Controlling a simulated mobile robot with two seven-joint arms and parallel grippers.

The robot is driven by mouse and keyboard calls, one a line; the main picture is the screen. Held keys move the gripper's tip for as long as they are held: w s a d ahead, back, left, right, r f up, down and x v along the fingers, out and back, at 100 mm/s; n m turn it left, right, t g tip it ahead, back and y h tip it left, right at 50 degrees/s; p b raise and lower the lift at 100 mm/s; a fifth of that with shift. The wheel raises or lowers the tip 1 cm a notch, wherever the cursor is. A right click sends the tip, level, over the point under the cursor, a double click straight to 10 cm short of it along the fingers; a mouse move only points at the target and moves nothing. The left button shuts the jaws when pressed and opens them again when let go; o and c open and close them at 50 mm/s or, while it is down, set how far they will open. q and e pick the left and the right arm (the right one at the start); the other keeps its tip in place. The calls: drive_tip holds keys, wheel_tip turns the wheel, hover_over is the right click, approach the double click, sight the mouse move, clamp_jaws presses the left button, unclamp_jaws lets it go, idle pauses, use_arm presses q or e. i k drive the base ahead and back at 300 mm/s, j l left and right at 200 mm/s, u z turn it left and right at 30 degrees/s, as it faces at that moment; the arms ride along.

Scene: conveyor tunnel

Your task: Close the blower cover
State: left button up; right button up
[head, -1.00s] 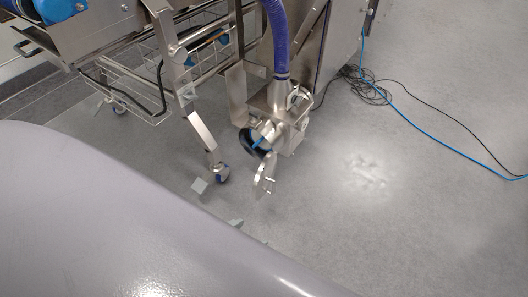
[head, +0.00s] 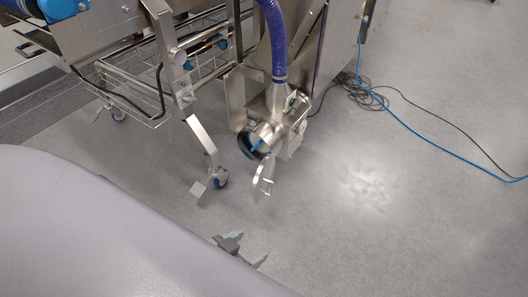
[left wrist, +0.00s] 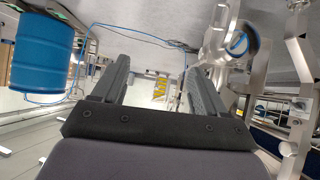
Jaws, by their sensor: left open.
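The blower (head: 266,132) is a steel housing with a round, dark-rimmed, blue-marked opening, low at the end of the machine under a purple hose. Its cover (head: 264,181), a thin steel disc with a small handle, hangs open below and in front of the opening. My left gripper (head: 243,251) is open and empty, below and slightly left of the cover in the head view, apart from it. In the left wrist view its two dark fingers (left wrist: 152,70) are spread, with the blower (left wrist: 236,44) beyond the right finger. My right gripper is not in view.
The conveyor frame, with a wheeled leg (head: 204,140) and wire basket (head: 135,92), stands left of the blower. Black and blue cables (head: 366,95) lie on the floor behind right. A blue barrel (left wrist: 42,56) shows in the left wrist view. The floor right of the cover is clear.

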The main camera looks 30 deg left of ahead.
sight(262, 180)
drive_tip(key=k+l+u, duration=0.1)
drive_tip(key=u, duration=0.75)
drive_tip(key=k+j, duration=0.05)
drive_tip(key=k, duration=0.05)
